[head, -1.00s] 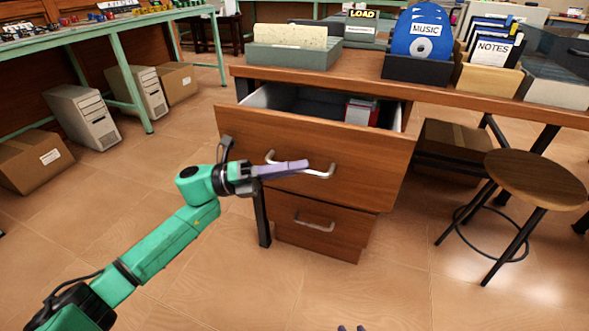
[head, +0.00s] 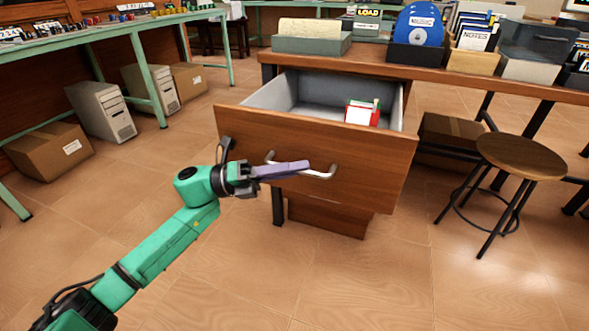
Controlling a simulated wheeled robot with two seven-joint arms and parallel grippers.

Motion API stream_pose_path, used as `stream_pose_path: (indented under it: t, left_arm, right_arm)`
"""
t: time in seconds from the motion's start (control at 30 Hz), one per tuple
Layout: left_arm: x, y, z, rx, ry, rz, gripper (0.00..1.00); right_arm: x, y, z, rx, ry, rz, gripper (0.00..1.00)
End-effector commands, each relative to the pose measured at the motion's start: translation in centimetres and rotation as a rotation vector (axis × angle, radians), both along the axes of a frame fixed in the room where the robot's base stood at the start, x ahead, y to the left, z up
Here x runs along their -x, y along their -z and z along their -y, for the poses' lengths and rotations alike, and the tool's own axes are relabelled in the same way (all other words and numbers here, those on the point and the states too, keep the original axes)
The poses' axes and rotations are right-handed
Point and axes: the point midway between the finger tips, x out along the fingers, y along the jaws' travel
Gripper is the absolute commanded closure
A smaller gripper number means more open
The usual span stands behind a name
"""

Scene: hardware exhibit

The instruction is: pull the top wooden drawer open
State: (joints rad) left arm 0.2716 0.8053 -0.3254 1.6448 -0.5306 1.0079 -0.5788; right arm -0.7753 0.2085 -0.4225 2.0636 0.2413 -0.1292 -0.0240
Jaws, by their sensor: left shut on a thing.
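The top wooden drawer (head: 340,150) stands well out from the desk, and its grey inside shows. A box with red and white sides (head: 362,112) lies in it towards the right. The metal handle (head: 322,174) runs across the drawer front. My left gripper (head: 304,167) is shut on the handle, and its fingers cover the handle's middle. The lower drawer (head: 330,215) is partly hidden below the top drawer. My right gripper is not in view.
A round wooden stool (head: 520,157) stands to the right of the drawer. The desk top (head: 440,76) holds a grey tray (head: 312,44) and several holders. Cardboard boxes and computer cases stand at the left. The floor in front is clear.

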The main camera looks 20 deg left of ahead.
Motion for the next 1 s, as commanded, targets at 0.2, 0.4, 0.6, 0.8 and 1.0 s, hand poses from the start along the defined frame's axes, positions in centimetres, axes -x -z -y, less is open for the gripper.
stream_pose_path:
  t: [0.2,0.4,0.6,0.8,1.0]
  left_arm:
    - [-0.02,-0.01,-0.03,-0.001,-0.002,0.001,1.0]
    - [-0.02,-0.02,-0.03,-0.001,-0.002,0.001,1.0]
    - [-0.02,-0.02,-0.04,-0.001,-0.002,0.001,0.55]
    - [-0.01,-0.03,-0.02,0.0,0.0,0.001,0.55]
    - [0.0,-0.03,-0.05,0.0,0.0,0.001,0.55]
  right_arm:
    - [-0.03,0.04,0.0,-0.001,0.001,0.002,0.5]
    - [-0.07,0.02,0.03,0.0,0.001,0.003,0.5]
    - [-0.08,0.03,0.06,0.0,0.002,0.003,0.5]
    - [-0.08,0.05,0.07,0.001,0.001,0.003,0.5]
    - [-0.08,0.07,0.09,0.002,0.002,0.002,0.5]
